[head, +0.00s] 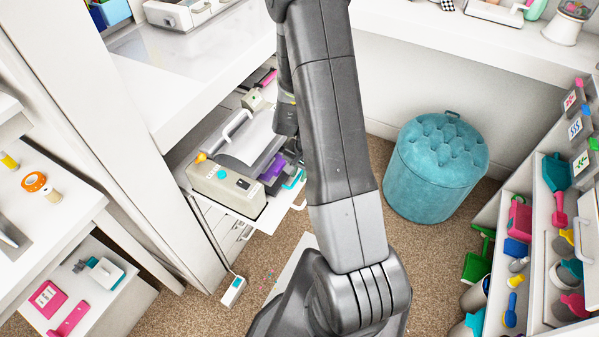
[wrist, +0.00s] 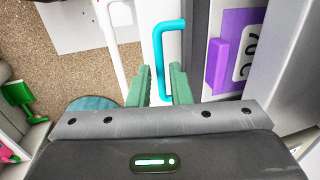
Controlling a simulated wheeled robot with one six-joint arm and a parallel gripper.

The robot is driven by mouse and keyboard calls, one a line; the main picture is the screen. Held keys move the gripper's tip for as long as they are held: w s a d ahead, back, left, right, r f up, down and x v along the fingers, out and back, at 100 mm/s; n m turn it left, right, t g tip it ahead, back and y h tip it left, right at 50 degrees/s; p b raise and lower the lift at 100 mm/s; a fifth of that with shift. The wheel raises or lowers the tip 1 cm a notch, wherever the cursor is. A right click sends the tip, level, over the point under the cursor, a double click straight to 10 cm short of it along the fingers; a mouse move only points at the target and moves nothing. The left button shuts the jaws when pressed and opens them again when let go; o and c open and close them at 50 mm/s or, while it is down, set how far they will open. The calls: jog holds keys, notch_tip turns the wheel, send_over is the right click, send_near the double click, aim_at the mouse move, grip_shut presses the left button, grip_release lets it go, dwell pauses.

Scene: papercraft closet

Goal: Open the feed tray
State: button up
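The cream machine (head: 228,190) sits on a white pull-out shelf in the head view. A cyan U-shaped handle (head: 294,179) is on its right side, next to a purple part (head: 271,167). I take the dark panel bearing the handle to be the feed tray, but its outline is partly hidden by my arm. In the wrist view the cyan handle (wrist: 159,55) runs down between the two green fingers of my gripper (wrist: 162,68). The fingers stand apart with gaps beside the bar; I cannot tell if either touches it. In the head view my arm hides the fingertips.
The white shelf's own handle (wrist: 110,50) runs close by on the left in the wrist view. A teal tufted stool (head: 435,165) stands on the carpet at right. A white counter (head: 195,75) overhangs the machine. A rack of tools (head: 540,240) lines the right side.

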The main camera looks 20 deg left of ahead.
grip_shut()
jog(key=d+b, duration=0.4)
jog(key=d, duration=0.5)
jog(key=shift+s, duration=0.3)
grip_release()
jog(key=shift+r, duration=0.1)
notch_tip(320, 180, up, 14)
jog(key=d+p, duration=0.2)
jog(key=shift+s+d+f, duration=0.15)
jog(key=shift+d+f, duration=0.1)
jog(key=shift+d, duration=0.1)
